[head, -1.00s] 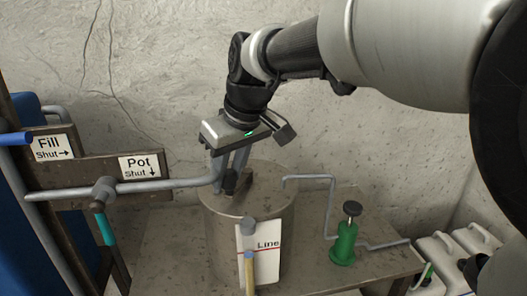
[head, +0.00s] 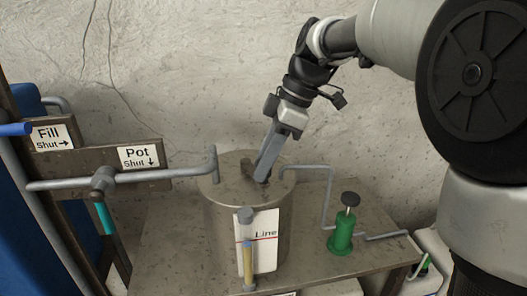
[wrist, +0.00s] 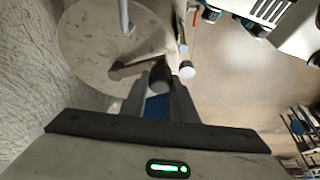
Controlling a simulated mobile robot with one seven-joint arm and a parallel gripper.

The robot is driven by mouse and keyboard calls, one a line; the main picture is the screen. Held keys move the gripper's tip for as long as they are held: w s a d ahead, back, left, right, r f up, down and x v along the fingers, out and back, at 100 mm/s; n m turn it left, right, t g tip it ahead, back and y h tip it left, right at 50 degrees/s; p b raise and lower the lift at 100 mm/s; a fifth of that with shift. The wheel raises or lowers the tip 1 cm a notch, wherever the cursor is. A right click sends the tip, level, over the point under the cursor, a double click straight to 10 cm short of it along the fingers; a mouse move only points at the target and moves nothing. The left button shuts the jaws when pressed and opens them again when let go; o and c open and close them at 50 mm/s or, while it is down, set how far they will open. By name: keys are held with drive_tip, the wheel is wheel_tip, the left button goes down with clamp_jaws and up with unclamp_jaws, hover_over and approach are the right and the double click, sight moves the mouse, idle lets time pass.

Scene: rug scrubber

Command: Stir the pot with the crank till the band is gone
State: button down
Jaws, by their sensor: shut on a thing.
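The grey metal pot (head: 222,222) stands on the bench, and its round lid also shows in the wrist view (wrist: 85,45). The dark crank (head: 247,168) lies across the lid top. In the wrist view the crank's arm (wrist: 128,70) runs to a dark upright handle between my fingers. My gripper (head: 263,175) is shut on that handle, right of the lid's middle. A gauge tube (head: 248,264) on the pot's front shows yellow with a small bluish part on top. It stands before a white card (head: 266,255) marked "Line", whose red line is near the bluish part.
A pipe from the left ends over the lid. The Pot lever (head: 104,220) is teal and hangs down; the Fill lever (head: 15,129) is blue and points sideways. A thin pipe links the lid to a green pump-like fitting (head: 342,235) on the right. The wall is close behind.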

drive_tip(key=shift+w+d+r+n+g, duration=0.1)
drive_tip(key=shift+w+d+n+g, duration=0.25)
drive_tip(key=shift+d+n, duration=0.2)
drive_tip(key=shift+w+d+p, duration=0.4)
drive_tip(key=shift+w, duration=0.05)
drive_tip(key=c, duration=1.4)
unclamp_jaws()
drive_tip(key=p+v, duration=0.2)
drive_tip(key=v, duration=1.5)
drive_tip(key=shift+r+p, duration=0.2)
drive_tip(key=shift+p, duration=0.15)
drive_tip(key=shift+s, duration=0.1)
